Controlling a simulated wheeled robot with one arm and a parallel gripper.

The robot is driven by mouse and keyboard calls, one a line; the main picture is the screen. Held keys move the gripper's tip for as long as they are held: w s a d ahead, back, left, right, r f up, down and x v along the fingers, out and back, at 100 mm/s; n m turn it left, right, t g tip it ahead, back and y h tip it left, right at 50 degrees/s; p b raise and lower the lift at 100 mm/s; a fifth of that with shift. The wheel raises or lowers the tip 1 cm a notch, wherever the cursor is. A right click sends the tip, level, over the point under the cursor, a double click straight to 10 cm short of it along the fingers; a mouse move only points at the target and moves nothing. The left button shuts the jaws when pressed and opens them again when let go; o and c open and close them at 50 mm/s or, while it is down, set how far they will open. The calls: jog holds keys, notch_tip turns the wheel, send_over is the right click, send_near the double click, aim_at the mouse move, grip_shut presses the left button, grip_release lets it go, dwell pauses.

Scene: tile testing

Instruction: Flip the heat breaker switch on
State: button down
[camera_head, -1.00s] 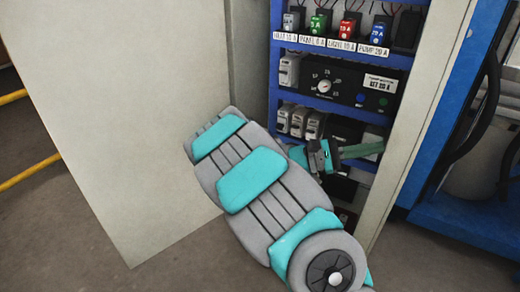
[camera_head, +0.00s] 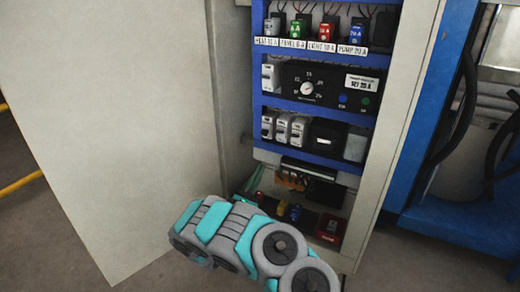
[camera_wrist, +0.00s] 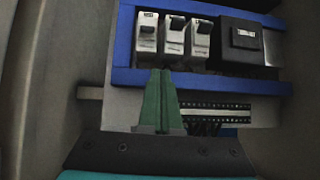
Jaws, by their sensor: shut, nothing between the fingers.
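Three white breakers (camera_head: 284,128) stand side by side in the third row of the cabinet; they show close up in the wrist view (camera_wrist: 173,38). A single white breaker (camera_head: 271,77) sits in the row above. The label "HEAT 10 A" (camera_head: 266,41) is under a grey plug (camera_head: 272,26) at top left. Lettering on the breakers is too small to read, so I cannot tell which is heat. My gripper (camera_wrist: 160,72) is shut and empty. Its green fingertips appear just below the left and middle breakers; contact is unclear. In the head view my arm mostly hides it.
The open cabinet door (camera_head: 115,130) stands on the left, the side wall (camera_head: 400,125) on the right. A black dial module (camera_head: 325,88) and a black box (camera_head: 327,137) sit beside the breakers. Wires and a terminal strip (camera_wrist: 215,106) lie below them.

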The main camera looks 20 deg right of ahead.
aim_at(264, 133)
jog(key=shift+w+a+f+n+t+y, duration=0.35)
jog(key=shift+a+f+t, duration=0.15)
jog(key=shift+f, duration=0.15)
jog(key=shift+w+a+f+n+t+y, duration=0.25)
jog(key=shift+a+f+t+y, duration=0.15)
jog(key=shift+a+f, duration=0.15)
jog(key=shift+d, duration=0.1)
jog(key=w+d+r, duration=0.3)
jog(key=d+r, duration=0.2)
jog(key=r, duration=0.4)
jog(key=shift+w+r, duration=0.35)
jog(key=shift+r, duration=0.05)
jog(key=shift+a+r, duration=0.1)
